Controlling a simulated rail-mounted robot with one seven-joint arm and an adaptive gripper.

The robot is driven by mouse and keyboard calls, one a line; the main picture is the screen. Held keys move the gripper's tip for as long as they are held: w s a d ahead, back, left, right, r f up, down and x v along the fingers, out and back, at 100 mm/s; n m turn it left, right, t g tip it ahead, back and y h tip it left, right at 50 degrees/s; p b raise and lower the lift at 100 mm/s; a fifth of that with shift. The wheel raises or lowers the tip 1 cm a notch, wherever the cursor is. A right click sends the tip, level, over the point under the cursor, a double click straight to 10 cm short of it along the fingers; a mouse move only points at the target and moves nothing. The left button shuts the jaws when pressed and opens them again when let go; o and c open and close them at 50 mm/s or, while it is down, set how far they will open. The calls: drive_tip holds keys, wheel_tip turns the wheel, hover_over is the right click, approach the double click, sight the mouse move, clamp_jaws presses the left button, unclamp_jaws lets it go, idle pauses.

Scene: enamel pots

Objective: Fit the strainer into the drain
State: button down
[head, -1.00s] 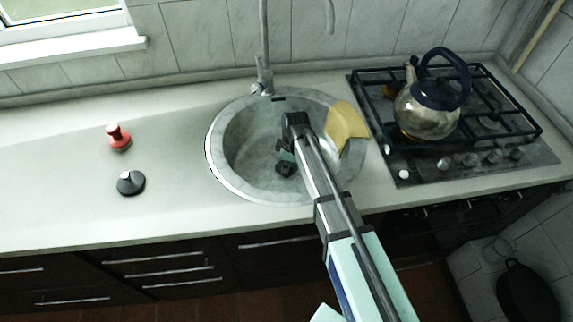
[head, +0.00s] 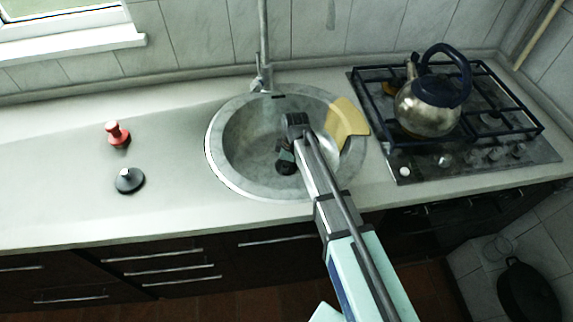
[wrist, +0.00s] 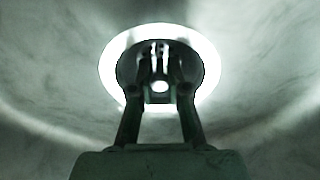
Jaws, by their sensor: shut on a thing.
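My gripper (head: 286,164) points down into the round grey sink (head: 238,168), low over its bottom. In the wrist view my gripper (wrist: 161,84) is shut on a small bright knob (wrist: 159,87), which I take to be the strainer's. A bright metal ring (wrist: 112,68) surrounds the fingertips, with a dark middle. I cannot tell whether this ring is the drain's rim or the strainer's edge, nor whether the strainer is seated. In the head view the arm and fingers hide the strainer and the drain.
A yellow cloth or board (head: 346,122) lies over the sink's right rim. A red stopper (head: 117,133) and a black disc with a knob (head: 130,180) stand on the left counter. A tap (head: 262,80) is behind the sink. A kettle (head: 428,105) stands on the hob at right.

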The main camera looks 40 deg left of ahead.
drive_tip(key=shift+f, duration=0.15)
drive_tip(key=c, duration=1.1)
unclamp_jaws()
drive_tip(key=shift+o, duration=0.2)
drive_tip(key=shift+r+p, duration=1.5)
drive_tip(key=shift+r, duration=1.5)
drive_tip(key=shift+r, duration=0.1)
wheel_tip(320, 180, up, 14)
drive_tip(key=p, duration=0.7)
